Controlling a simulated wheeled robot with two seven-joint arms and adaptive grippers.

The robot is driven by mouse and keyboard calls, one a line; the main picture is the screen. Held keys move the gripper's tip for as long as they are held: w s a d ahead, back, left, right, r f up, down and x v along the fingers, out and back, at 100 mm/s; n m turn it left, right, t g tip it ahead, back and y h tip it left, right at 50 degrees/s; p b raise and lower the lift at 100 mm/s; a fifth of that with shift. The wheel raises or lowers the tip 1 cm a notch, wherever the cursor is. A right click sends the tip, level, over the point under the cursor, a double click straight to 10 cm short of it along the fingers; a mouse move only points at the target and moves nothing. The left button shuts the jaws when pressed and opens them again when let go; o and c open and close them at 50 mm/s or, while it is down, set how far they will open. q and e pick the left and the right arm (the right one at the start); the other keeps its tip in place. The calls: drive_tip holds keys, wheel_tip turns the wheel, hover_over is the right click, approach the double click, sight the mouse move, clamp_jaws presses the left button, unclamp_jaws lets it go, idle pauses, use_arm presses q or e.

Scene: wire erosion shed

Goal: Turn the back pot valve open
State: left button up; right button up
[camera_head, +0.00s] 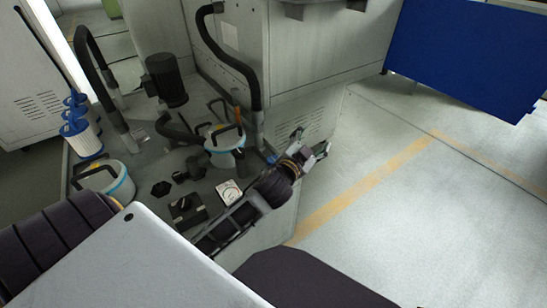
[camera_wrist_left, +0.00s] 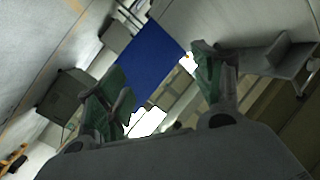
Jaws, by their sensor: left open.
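Two white pots with blue bands stand on the dark machine deck: one farther back (camera_head: 222,157) near the middle, one nearer (camera_head: 122,188) at the left. Each has a dark handle over its top. An orange piece (camera_head: 238,116) shows behind the back pot, and a small blue piece (camera_head: 270,158) shows between that pot and my gripper; I cannot tell which, if either, is the valve. My left gripper (camera_head: 311,142) is open and empty, right of the back pot and apart from it. Its spread fingers also show in the left wrist view (camera_wrist_left: 160,75). My right gripper is out of view.
A thick black hose (camera_head: 232,62) arches behind the back pot. A blue panel (camera_head: 465,55) is at the upper right. The floor at the right is clear.

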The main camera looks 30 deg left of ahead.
use_arm(q)
drive_tip(key=w+d+r+m+t+h, duration=0.1)
drive_tip(key=d+r+m+t+h, duration=0.1)
drive_tip(key=d+r+m+h, duration=0.95)
drive_tip(key=s+d+f+m+g+h, duration=0.1)
drive_tip(key=s+d+m+g+h, duration=0.15)
drive_tip(key=m+g, duration=0.5)
drive_tip(key=s+d+m+g+h, duration=0.2)
drive_tip(key=d+m+g+h, duration=0.3)
drive_tip(key=m, duration=0.4)
drive_tip(key=w+a+f+m+g+y, duration=0.2)
drive_tip(key=a+f+m+g+y, duration=0.3)
drive_tip(key=a+f+y, duration=0.55)
drive_tip(key=a+n+g+y, duration=0.2)
drive_tip(key=a+y, duration=0.6)
drive_tip(key=a, duration=1.3)
drive_tip(key=shift+a+r+n, duration=0.25)
drive_tip(key=shift+r+n, duration=0.2)
drive_tip(key=shift+n, duration=0.55)
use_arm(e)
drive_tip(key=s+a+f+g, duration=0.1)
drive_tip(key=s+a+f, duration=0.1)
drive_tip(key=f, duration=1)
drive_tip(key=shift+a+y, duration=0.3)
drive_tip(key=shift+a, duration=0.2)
